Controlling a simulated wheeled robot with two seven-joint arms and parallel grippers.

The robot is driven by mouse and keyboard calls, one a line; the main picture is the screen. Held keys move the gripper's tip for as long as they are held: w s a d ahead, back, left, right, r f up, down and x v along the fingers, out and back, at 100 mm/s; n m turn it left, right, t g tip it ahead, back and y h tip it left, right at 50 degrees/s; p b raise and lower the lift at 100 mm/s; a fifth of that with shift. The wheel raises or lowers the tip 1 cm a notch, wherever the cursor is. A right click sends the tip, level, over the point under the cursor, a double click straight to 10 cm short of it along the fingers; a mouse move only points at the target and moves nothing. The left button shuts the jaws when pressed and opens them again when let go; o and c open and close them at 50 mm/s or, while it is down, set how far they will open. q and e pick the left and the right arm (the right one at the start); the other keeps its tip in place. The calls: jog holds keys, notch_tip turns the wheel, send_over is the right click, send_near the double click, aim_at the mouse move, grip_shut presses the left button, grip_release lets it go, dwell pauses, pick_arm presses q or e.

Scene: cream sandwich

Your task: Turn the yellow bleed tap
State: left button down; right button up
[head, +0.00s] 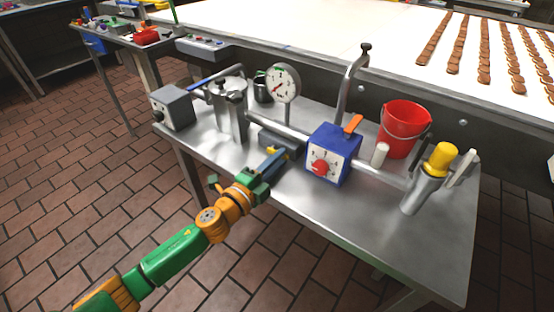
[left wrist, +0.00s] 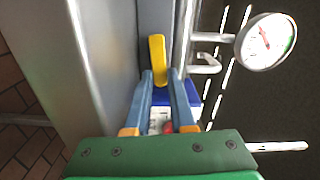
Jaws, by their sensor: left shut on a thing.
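The yellow bleed tap (left wrist: 157,50) is a small flat lever in the left wrist view, standing between the tips of my left gripper (left wrist: 160,77). The two blue fingers are closed on it, one on each side. In the head view my left gripper (head: 278,158) reaches in from the left, low in front of the pipe at the middle of the steel table. There the tap is mostly hidden by the fingers. My right gripper is not in view.
A blue box with a red knob (head: 333,158) stands right of my gripper, and a steel canister (head: 231,112) to the left. A round gauge (head: 283,83) rises behind. A red bucket (head: 402,130) and a yellow-topped cylinder (head: 424,182) stand at the right. The front table strip is clear.

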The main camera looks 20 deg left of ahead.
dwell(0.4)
pick_arm(q)
jog(key=c, duration=0.8)
grip_release()
jog(key=shift+o, duration=0.2)
jog(key=shift+f, duration=0.1)
